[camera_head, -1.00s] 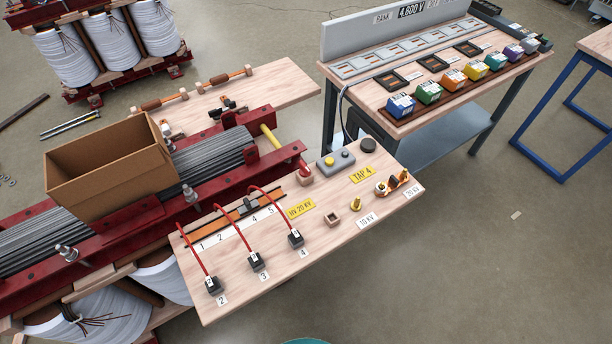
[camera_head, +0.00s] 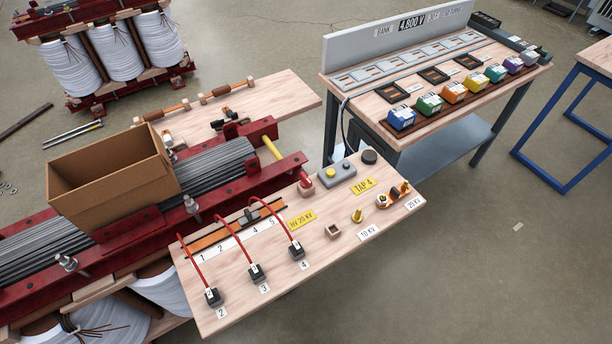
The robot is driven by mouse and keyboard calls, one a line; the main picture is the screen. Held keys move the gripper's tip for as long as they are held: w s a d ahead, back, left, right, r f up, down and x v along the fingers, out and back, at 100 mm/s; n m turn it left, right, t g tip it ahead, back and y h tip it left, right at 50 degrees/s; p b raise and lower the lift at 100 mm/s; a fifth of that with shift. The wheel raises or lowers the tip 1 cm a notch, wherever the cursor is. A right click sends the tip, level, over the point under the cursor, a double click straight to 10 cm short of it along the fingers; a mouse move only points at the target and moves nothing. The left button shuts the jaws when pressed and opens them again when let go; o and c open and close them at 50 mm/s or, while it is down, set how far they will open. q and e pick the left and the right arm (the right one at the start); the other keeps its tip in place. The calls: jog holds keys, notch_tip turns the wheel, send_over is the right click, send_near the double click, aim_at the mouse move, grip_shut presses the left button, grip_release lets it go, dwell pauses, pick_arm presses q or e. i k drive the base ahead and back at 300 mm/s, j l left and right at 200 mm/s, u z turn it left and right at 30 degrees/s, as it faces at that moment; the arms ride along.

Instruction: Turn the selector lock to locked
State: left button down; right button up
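The wooden panel (camera_head: 330,262) in front of the red-framed core holds the selector parts. An orange selector strip (camera_head: 205,242) carries a grey slider (camera_head: 248,217) over position 3 of a scale numbered 1 to 5. Several red leads end in black plugs (camera_head: 255,272) labelled 2, 3 and 4. Neither gripper is in view.
An open cardboard box (camera_head: 112,180) sits on the core. A small wooden socket (camera_head: 333,231), a yellow post (camera_head: 357,216) and an orange link (camera_head: 393,195) are on the panel's right. A workbench (camera_head: 430,95) with colored blocks stands behind.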

aim_at(305, 182)
jog(key=i+l+u, duration=0.1)
jog(key=l+u, duration=0.25)
jog(key=l, duration=0.45)
jog(key=l+u, duration=0.35)
jog(key=l, duration=0.5)
jog(key=k+l+u, duration=0.15)
jog(key=l+u, duration=0.2)
jog(key=l, duration=0.45)
